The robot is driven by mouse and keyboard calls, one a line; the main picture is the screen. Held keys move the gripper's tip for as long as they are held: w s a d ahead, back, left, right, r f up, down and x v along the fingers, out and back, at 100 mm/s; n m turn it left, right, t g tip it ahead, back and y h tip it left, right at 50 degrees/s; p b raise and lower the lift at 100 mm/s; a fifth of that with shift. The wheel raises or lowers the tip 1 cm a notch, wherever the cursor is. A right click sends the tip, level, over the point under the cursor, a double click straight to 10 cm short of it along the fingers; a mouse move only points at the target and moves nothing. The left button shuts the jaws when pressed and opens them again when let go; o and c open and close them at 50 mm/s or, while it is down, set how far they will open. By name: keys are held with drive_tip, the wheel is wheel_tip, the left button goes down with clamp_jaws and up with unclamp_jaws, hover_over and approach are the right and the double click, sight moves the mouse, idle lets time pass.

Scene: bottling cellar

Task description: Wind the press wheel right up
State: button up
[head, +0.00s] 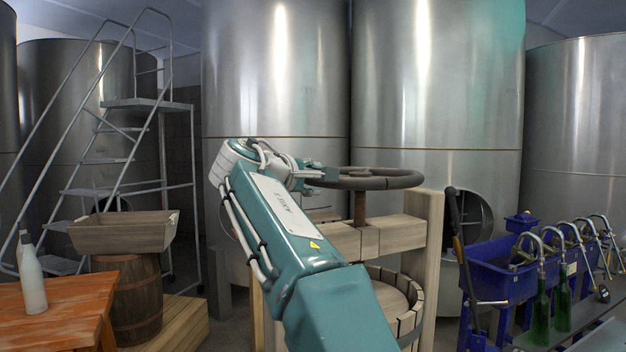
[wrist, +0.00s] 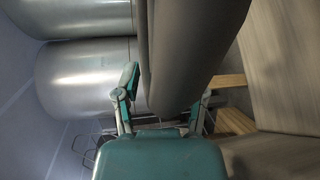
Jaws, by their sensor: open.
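The press wheel (head: 392,181) is a dark ring lying level on top of a brown screw spindle (head: 360,209), above the wooden press beam (head: 372,241). My gripper (head: 318,174) is at the wheel's left side, with its fingers at the rim. In the wrist view the wheel rim (wrist: 190,50) looms large and grey-brown between the fingers of my gripper (wrist: 165,97). The fingers are spread, one on each side of the rim. The right finger is partly hidden behind the rim. I cannot tell whether either finger touches it.
A slatted press basket (head: 408,318) stands below the beam. Wooden press post (head: 426,260) rises on the right. A blue bottle filler (head: 500,275) with green bottles stands farther right. Steel tanks (head: 435,80) stand behind. A barrel (head: 137,300) and orange table (head: 65,312) are left.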

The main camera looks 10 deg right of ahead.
drive_tip(key=shift+a, duration=0.25)
drive_tip(key=shift+d, duration=0.1)
clamp_jaws()
drive_tip(key=shift+d, duration=0.1)
drive_tip(key=shift+s, duration=0.15)
